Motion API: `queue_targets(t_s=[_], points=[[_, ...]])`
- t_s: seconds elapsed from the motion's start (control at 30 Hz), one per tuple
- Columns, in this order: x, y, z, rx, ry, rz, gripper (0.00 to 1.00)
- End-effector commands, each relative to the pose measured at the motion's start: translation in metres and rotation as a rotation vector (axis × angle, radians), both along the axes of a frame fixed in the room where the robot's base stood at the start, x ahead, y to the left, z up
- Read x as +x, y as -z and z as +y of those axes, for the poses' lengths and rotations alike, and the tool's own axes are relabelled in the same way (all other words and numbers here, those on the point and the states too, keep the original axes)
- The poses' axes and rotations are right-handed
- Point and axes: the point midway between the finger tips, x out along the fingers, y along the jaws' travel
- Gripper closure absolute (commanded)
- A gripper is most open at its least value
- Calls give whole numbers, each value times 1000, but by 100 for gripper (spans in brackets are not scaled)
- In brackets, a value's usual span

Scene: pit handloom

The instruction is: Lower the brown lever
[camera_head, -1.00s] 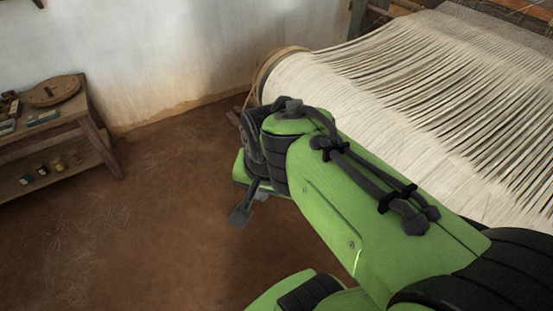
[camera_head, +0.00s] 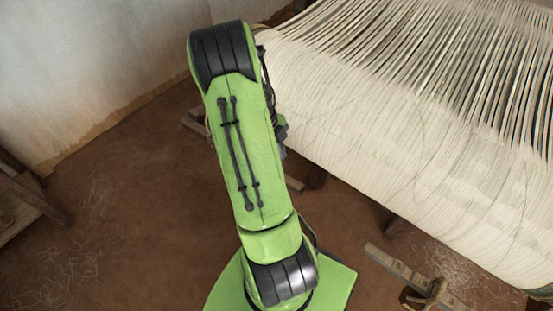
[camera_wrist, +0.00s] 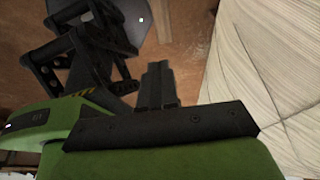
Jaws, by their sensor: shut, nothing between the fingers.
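My gripper (camera_wrist: 157,83) is shut and empty. Its two dark fingers are together in the wrist view, with brown floor behind them and the loom's pale cloth to their right. In the head view my green arm hides most of the gripper. A brown wooden bar (camera_head: 398,268) with a short wooden piece (camera_head: 436,293) across its end lies low at the lower right, by the loom's near side. I cannot tell whether this is the brown lever. My gripper is apart from it.
The loom's sheet of pale warp threads (camera_head: 400,120) fills the upper right, its edge close to my arm. Wooden feet stick out below it. A wooden table (camera_head: 30,205) stands at the left edge, a whitewashed wall (camera_head: 90,60) behind.

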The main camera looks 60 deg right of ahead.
Motion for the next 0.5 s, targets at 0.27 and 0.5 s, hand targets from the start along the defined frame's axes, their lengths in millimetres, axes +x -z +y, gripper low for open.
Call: queue_targets(t_s=[0.27, 0.5], points=[[-22, 60, 0, 6, 0, 2, 100], [-34, 105, -4, 4, -3, 2, 100]])
